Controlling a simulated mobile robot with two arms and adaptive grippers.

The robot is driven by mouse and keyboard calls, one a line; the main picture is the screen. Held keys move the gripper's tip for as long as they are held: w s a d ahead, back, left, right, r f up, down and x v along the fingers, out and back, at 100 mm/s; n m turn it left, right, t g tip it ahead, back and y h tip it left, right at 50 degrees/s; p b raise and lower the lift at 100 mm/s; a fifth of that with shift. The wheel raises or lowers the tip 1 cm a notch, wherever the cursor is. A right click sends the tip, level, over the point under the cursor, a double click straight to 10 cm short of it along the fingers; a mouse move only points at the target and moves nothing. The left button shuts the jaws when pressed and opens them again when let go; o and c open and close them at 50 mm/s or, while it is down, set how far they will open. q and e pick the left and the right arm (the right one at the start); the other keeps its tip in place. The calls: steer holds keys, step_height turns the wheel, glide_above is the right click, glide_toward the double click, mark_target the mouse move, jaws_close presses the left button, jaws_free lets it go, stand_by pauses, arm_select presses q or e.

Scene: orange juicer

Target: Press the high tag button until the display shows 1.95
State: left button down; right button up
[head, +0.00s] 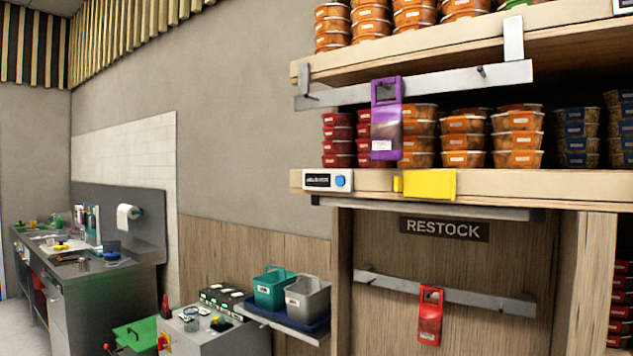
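A white price tag (314,180) with a dark display and a round blue button (340,181) is fixed at the left end of the middle shelf's front edge. The text on its display is too small to read. Part of another white tag with a dark display (625,5) shows at the upper shelf's edge in the top right corner, cut off by the picture; no button on it is in view. I cannot tell which one is the high tag. Neither of my grippers is in view.
A yellow card (430,184) hangs on the middle shelf's edge (520,184). A purple holder (386,120) hangs from the upper rail, a red one (430,316) from the lower rail. Food tubs (517,140) fill the shelves. Teal (271,288) and grey (308,299) bins stand lower left.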

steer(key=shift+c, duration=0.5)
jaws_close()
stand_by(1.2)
